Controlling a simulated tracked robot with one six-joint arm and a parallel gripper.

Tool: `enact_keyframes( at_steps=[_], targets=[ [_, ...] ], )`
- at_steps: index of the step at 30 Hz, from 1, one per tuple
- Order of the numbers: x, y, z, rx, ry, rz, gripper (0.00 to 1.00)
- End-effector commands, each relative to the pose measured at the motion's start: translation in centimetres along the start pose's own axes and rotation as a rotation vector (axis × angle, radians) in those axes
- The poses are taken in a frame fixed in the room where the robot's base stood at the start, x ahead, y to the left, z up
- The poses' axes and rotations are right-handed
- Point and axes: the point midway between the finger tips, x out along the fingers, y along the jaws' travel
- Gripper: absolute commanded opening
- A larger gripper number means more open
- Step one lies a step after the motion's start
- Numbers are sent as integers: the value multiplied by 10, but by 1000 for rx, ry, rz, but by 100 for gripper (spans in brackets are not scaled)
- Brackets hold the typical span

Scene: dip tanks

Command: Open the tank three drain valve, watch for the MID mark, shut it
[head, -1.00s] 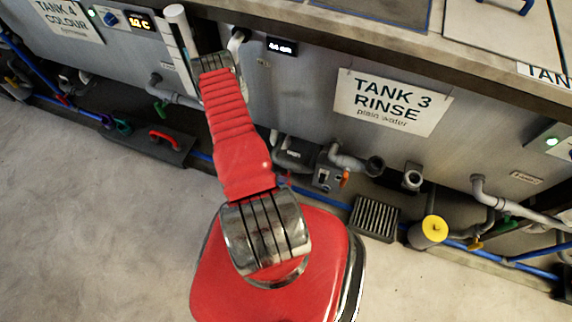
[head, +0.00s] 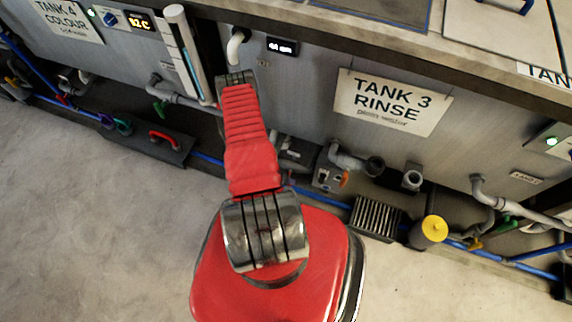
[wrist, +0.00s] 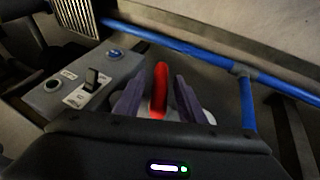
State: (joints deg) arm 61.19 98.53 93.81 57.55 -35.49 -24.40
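A red lever handle (wrist: 160,90) stands upright between the two dark fingers of my gripper (wrist: 158,98) in the wrist view. The fingers are apart, with narrow gaps on both sides of the lever. In the head view my arm hides my gripper and this lever. Tank 3 (head: 300,85) carries a sign (head: 392,101) reading "TANK 3 RINSE, plain water". A pale upright gauge tube (head: 184,55) with a bluish strip stands at its left end. I cannot read a MID mark. A small lit display (head: 282,46) is too blurred to read surely.
In the wrist view a grey box (wrist: 85,80) with a switch and blue button lies left of the lever. A blue pipe (wrist: 190,48) runs behind it. In the head view a floor grate (head: 375,217) and yellow-topped cylinder (head: 430,232) stand right; open floor lies left.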

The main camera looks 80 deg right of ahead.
Motion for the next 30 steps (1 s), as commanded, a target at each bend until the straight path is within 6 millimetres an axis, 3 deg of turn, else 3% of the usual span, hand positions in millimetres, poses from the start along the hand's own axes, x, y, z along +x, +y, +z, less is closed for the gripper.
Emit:
enact_keyframes(
  at_steps=[15, 30],
  targets=[
    [0, 0, 0, 0, 0, 0, 0],
    [0, 2, -1, 20, 4, -46, 0]
  ],
)
